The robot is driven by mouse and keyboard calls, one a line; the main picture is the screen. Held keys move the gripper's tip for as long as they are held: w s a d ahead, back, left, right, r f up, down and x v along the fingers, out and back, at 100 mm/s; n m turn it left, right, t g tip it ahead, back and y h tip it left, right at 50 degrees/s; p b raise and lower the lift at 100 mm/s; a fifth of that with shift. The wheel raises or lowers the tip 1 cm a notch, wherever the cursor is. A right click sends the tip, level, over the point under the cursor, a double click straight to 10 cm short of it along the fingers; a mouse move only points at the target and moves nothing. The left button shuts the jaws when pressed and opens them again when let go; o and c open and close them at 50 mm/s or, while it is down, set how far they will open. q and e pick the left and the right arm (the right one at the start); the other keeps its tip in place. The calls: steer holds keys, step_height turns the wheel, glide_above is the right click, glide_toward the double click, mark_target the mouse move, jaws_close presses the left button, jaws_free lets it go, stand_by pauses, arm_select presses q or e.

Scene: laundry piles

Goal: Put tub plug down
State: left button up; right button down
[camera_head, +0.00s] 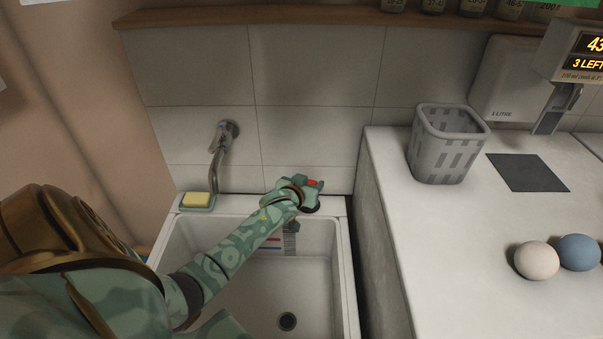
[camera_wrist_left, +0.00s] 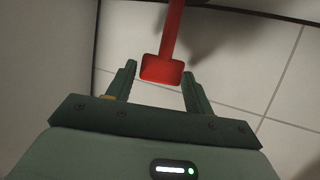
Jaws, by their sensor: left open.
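My left gripper (camera_head: 312,190) is at the back rim of the white sink, close to the tiled wall. In the left wrist view its two fingers (camera_wrist_left: 159,72) stand apart, with a gap on each side of a red block-ended handle (camera_wrist_left: 162,68). This red part, which looks like the tub plug's handle, also shows as a small red patch in the head view (camera_head: 312,182). The rest of the plug is mostly hidden by my gripper. The sink (camera_head: 345,270) has an open dark drain (camera_head: 288,321) in its floor. My right gripper is out of view.
A tap (camera_head: 217,150) and a yellow sponge (camera_head: 196,199) on a dish stand at the back left. A grey basket (camera_head: 447,145), a dark pad (camera_head: 527,172), a white ball (camera_head: 537,260) and a blue ball (camera_head: 578,252) are on the right counter (camera_head: 430,230).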

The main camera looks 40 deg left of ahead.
arm_select(q)
steer(key=p+v, duration=0.2)
steer(key=v, duration=0.9)
steer(key=shift+p, duration=0.35)
steer(key=shift+r, duration=0.15)
